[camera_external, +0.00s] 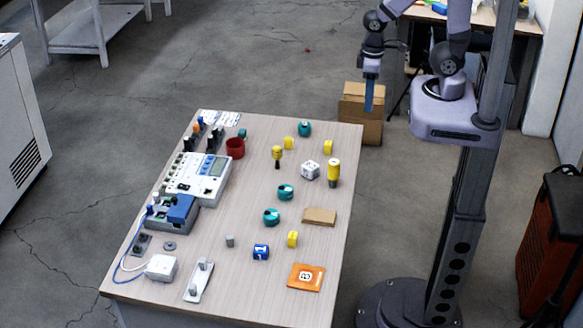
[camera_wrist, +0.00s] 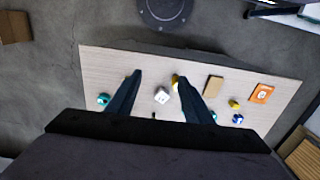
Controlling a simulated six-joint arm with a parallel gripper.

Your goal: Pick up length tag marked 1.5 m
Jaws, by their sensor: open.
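Several small tags lie on the table, and no 1.5 m marking is readable. Small yellow pieces are at the back (camera_external: 290,143), back right (camera_external: 328,147) and front middle (camera_external: 292,239). A blue piece (camera_external: 261,252) with a white mark lies at the front; it also shows in the wrist view (camera_wrist: 238,119). Round teal pieces lie at the back (camera_external: 304,129) and middle (camera_external: 285,192), (camera_external: 271,217). My gripper (camera_external: 369,108) hangs high beyond the table's right edge. In the wrist view my gripper (camera_wrist: 158,76) is open and empty, with the white die (camera_wrist: 162,95) below between its fingers.
The table (camera_external: 225,290) also holds a yellow-handled tool (camera_external: 333,172), a yellow screwdriver (camera_external: 277,155), a cardboard piece (camera_external: 319,216), an orange card (camera_external: 306,277), a red cup (camera_external: 235,148) and a white instrument (camera_external: 190,175) at left. The front right of the tabletop has bare patches.

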